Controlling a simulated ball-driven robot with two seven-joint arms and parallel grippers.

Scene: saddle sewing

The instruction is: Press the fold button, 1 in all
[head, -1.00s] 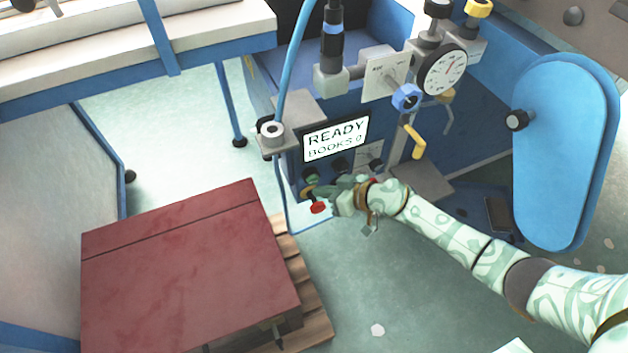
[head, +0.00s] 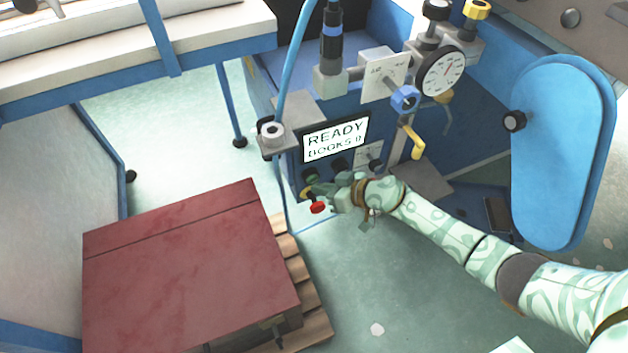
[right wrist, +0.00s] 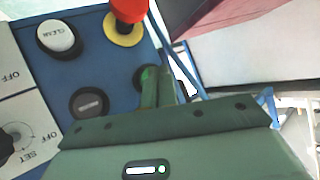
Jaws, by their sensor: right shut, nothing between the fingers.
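The blue control panel (head: 293,185) of the machine carries several buttons and a display (head: 335,139) reading "READY" and "BOOKS 0". In the right wrist view, the shut fingertips (right wrist: 151,75) overlap a dark round button (right wrist: 139,75), partly hidden; contact cannot be told. A black button (right wrist: 89,103) with an unreadable label and a white button (right wrist: 60,37) marked like "CLEAN" sit beside it. No fold label is readable. My left gripper is out of view.
A red mushroom button (head: 318,207) on a yellow base (right wrist: 122,32) is close to the fingers. Dials, a gauge (head: 441,70) and a yellow lever (head: 412,142) stand above right. A dark red stack (head: 185,270) on a pallet (head: 312,290) stands at left.

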